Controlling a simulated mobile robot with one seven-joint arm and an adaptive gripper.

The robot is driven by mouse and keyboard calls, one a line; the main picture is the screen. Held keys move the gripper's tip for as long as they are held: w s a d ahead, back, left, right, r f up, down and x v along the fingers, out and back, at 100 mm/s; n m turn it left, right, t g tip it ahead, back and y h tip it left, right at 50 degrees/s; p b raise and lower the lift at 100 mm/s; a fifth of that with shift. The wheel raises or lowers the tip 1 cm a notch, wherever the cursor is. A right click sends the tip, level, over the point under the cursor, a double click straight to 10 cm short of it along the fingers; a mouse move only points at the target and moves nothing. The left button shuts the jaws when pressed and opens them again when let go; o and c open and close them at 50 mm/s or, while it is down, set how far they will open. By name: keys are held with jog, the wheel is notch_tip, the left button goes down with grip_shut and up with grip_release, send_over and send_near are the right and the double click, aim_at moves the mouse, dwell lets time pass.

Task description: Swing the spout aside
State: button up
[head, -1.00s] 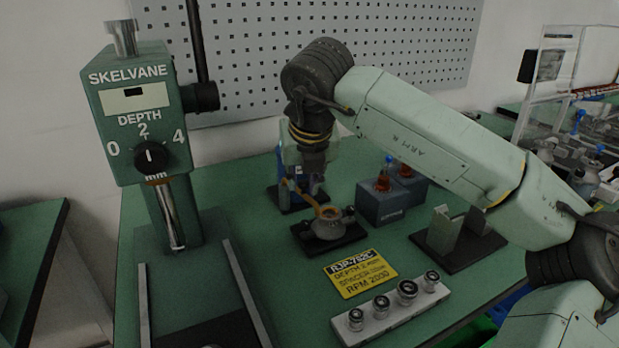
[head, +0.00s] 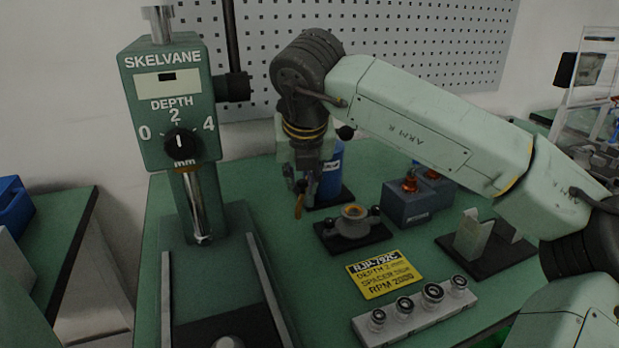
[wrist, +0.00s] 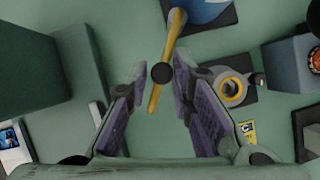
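The spout is a thin orange-yellow tube (head: 299,205) on a blue container (head: 331,180) at the back of the bench. It points to the front, left of the grey stator fixture (head: 354,222) and clear of it. In the wrist view the spout (wrist: 156,97) runs down from the blue container (wrist: 203,10), with a dark round knob on it. My gripper (head: 302,188) is above the spout. The wrist view shows my gripper (wrist: 164,88) open, one finger each side of the spout with gaps. The stator fixture (wrist: 233,89), with an orange-ringed opening, lies outside the right finger.
The green SKELVANE depth press (head: 170,110) stands close on the left. Blue-grey boxes with orange tops (head: 409,205) stand right of the fixture. A yellow label (head: 383,275) and a white block of several metal pieces (head: 418,312) lie in front.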

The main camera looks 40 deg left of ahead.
jog(key=a, duration=0.1)
jog(key=s+a, duration=0.1)
jog(key=a, duration=0.1)
jog(key=shift+a, duration=0.15)
jog(key=shift+w, duration=0.2)
dwell(0.4)
jog(key=shift+o, duration=1)
jog(key=p+v, duration=0.2)
jog(key=v, duration=0.4)
